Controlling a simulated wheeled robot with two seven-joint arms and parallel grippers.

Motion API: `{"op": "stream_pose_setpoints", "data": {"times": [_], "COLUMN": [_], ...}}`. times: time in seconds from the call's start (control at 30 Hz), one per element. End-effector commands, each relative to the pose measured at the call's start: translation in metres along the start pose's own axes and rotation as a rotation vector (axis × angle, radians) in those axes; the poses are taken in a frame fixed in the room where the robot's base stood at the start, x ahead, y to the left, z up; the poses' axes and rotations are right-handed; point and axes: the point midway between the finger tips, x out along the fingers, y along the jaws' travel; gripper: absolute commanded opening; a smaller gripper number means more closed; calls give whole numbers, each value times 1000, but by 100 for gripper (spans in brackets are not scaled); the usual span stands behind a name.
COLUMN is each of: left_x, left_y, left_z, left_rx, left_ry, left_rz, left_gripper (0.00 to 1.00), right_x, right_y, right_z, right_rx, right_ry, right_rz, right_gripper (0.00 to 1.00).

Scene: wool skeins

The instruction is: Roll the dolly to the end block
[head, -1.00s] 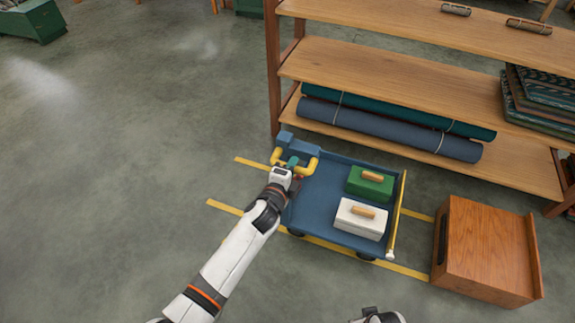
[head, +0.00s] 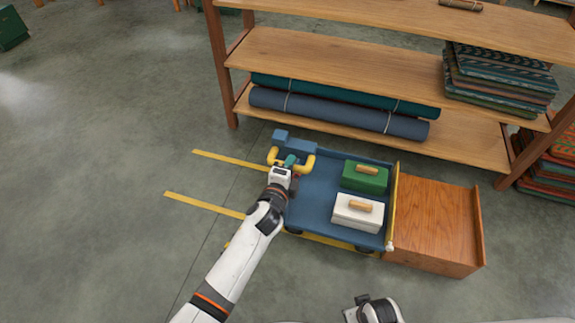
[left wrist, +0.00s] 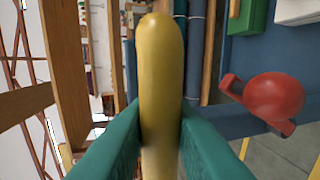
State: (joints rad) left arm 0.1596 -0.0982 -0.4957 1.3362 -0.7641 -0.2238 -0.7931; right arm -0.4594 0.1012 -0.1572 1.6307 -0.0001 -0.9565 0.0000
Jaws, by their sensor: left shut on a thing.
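The blue dolly (head: 316,198) stands on the floor between two yellow lines. It carries a green box (head: 365,178) and a white box (head: 352,219). My left gripper (head: 287,164) is shut on the dolly's yellow handle (head: 307,166); in the left wrist view the yellow bar (left wrist: 160,85) sits between its green fingers. The wooden end block (head: 436,222) is at the dolly's right end. The dolly's yellow-edged right side appears against the block; I cannot tell if they touch. My right gripper (head: 358,310) shows only partly at the bottom edge.
A wooden shelf (head: 350,62) with rolled rugs (head: 335,114) stands close behind the dolly. Folded textiles (head: 500,75) lie on its right side. Yellow floor lines (head: 205,206) run to the left, where the floor is clear. A red knob (left wrist: 272,98) shows near the handle.

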Motion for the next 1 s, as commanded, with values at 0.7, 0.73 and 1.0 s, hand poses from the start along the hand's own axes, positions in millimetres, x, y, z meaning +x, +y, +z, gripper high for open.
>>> {"op": "stream_pose_setpoints", "data": {"times": [0.7,0.73,1.0], "left_x": [0,0,-8], "left_y": [-1,-1,0], "left_z": [1,1,1], "left_rx": [0,0,1], "left_ry": [-1,-1,0], "left_rz": [-1,-1,-2], "left_gripper": [40,40,40], "right_x": [0,0,-1], "right_y": [-1,-1,-1], "right_z": [5,5,5], "right_rx": [0,0,0], "right_ry": [-6,-6,-9], "right_rz": [-2,-2,-2], "right_gripper": [36,36,36]}}
